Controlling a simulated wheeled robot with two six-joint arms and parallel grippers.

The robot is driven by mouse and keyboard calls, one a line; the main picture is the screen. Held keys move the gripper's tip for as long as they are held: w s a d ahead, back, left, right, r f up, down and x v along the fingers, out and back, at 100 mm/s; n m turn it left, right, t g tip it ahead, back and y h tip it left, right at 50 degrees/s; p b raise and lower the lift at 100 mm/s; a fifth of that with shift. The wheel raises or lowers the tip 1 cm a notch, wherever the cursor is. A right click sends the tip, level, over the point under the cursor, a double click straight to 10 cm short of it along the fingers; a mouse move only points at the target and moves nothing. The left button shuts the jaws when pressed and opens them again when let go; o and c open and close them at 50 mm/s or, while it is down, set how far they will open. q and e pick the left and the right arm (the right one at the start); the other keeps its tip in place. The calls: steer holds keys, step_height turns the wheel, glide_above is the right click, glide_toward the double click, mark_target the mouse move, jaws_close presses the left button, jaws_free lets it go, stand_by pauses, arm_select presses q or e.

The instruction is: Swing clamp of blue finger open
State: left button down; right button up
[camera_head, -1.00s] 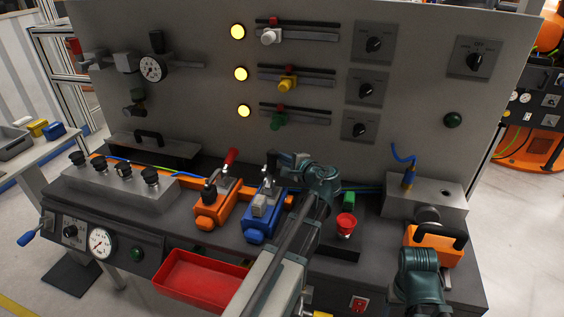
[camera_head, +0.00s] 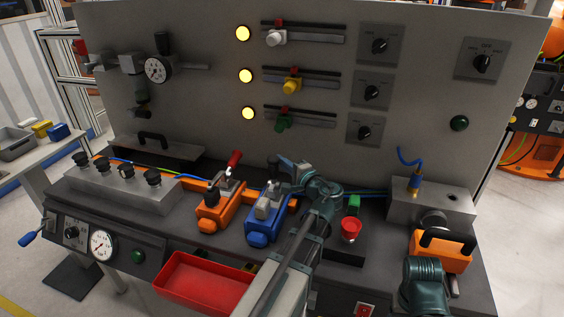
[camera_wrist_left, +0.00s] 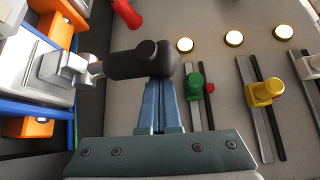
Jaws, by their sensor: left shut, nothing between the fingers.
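The blue finger (camera_head: 265,228) sits on the bench, right of the orange finger (camera_head: 220,205). Its grey clamp (camera_head: 267,205) is on top, and the dark clamp handle (camera_head: 273,168) stands up behind it. In the left wrist view the clamp's metal part (camera_wrist_left: 65,68) is at the left and its dark handle (camera_wrist_left: 140,62) reaches across to the fingertips. My left gripper (camera_head: 283,163) is shut and empty, at the handle's right side. Its bluish fingers (camera_wrist_left: 158,100) meet the handle's end in the picture; whether they touch I cannot tell. My right gripper is not visible.
The orange finger's red clamp handle (camera_head: 235,158) stands up close by on the left. A red tray (camera_head: 205,285) is in front. A red button (camera_head: 350,228) and an orange block with a black handle (camera_head: 440,252) stand to the right. The upright panel (camera_head: 215,110) closes off the back.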

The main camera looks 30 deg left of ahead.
arm_select(q)
steer(key=w+a, duration=0.1)
steer(key=w, duration=0.4)
steer(key=s+v, duration=0.1)
steer(key=v, duration=0.9)
steer(key=shift+f, duration=0.35)
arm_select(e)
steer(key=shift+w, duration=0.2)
arm_select(q)
steer(key=shift+s+d, duration=0.1)
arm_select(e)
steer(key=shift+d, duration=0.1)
